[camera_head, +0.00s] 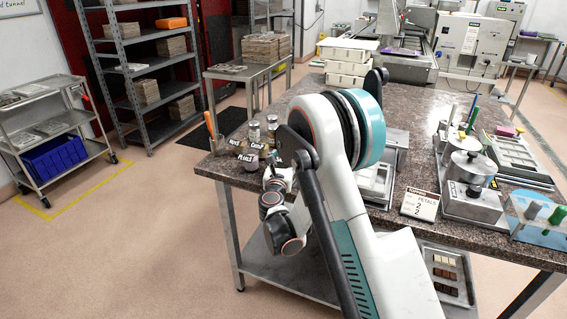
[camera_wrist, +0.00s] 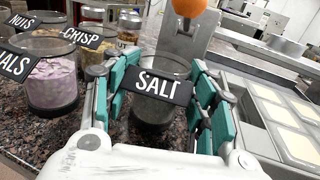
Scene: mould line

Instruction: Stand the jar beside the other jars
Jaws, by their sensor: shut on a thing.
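The jar labelled SALT (camera_wrist: 155,112) is clear glass with dark grey contents and a black label. It is upright between the teal-padded fingers of my gripper (camera_wrist: 163,72), which is shut on it. I cannot tell whether its base touches the table. The other jars stand to its left in the wrist view: the PETALS jar (camera_wrist: 52,84) with pink contents, the CRISP jar (camera_wrist: 96,55) and the NUTS jar (camera_wrist: 46,30). In the head view, my arm partly hides the gripper, near the PETALS jar (camera_head: 253,160) at the table's left end.
The dark speckled table (camera_head: 298,92) carries these jars. A metal plate (camera_wrist: 188,38) with an orange rounded thing stands behind the salt jar. A metal tray with pale squares (camera_wrist: 292,128) lies to its right. Pots (camera_head: 470,168) and a sign (camera_head: 420,204) occupy the table's right.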

